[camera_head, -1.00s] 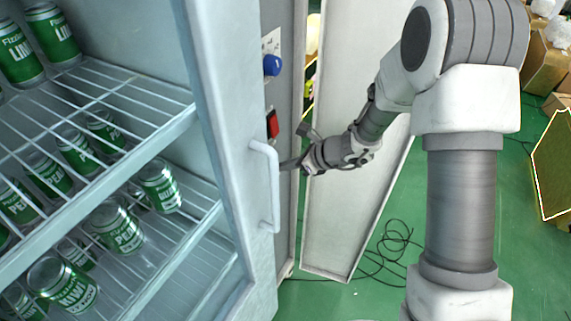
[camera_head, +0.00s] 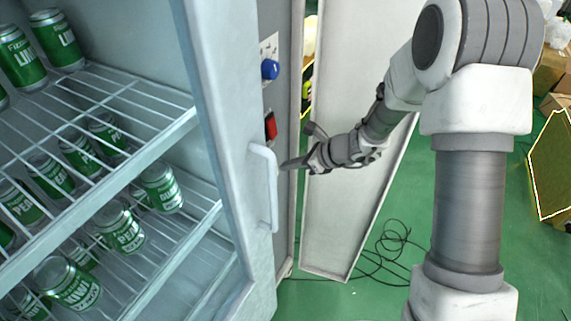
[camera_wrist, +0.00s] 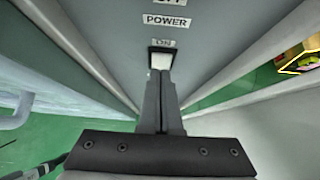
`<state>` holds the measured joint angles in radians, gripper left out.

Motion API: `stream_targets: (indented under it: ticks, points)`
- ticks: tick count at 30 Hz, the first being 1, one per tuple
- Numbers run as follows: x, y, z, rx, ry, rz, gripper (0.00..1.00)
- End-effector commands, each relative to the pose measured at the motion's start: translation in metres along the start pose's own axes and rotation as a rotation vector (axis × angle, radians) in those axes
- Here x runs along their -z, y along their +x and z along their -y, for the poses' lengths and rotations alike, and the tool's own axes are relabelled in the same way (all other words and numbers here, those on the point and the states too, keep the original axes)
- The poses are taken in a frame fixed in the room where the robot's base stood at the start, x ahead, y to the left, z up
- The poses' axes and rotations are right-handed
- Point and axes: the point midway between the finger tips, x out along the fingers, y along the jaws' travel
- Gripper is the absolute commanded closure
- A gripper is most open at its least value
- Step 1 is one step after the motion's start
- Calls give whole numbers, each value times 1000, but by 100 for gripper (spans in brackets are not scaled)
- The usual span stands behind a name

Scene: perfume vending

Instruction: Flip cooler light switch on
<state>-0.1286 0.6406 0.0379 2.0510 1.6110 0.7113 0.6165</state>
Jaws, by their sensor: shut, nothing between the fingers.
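My gripper (camera_head: 284,164) is shut and empty, just below and right of the switch, beside the white door handle. In the wrist view, its closed fingers (camera_wrist: 162,75) point at a dark-framed switch with a pale face (camera_wrist: 161,61). An ON label (camera_wrist: 162,43) lies beside it, with POWER and OFF labels beyond. The fingertips overlap the frame's near edge in this view; I cannot tell whether they touch it or which way the switch is tipped.
A blue knob (camera_head: 270,69) is above the red switch. The white handle (camera_head: 266,185) stands out close to the gripper. The cooler (camera_head: 222,120) holds green cans on wire shelves. A white panel (camera_head: 335,215) stands behind my arm, with black cables (camera_head: 390,245) on the green floor.

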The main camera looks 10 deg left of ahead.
Motion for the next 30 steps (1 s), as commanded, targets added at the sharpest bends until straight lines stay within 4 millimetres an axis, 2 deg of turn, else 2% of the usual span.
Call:
stream_targets:
  ticks: [5, 12, 18, 22, 30]
  points:
    - [3, -17, 8, 2, -2, 1, 100]
    - [-12, -72, 7, 3, -3, 1, 100]
    - [-18, -100, 6, 1, -3, 1, 100]
    - [-19, -107, 6, -2, -1, 0, 100]
    - [-19, -108, 6, -2, -1, 0, 100]
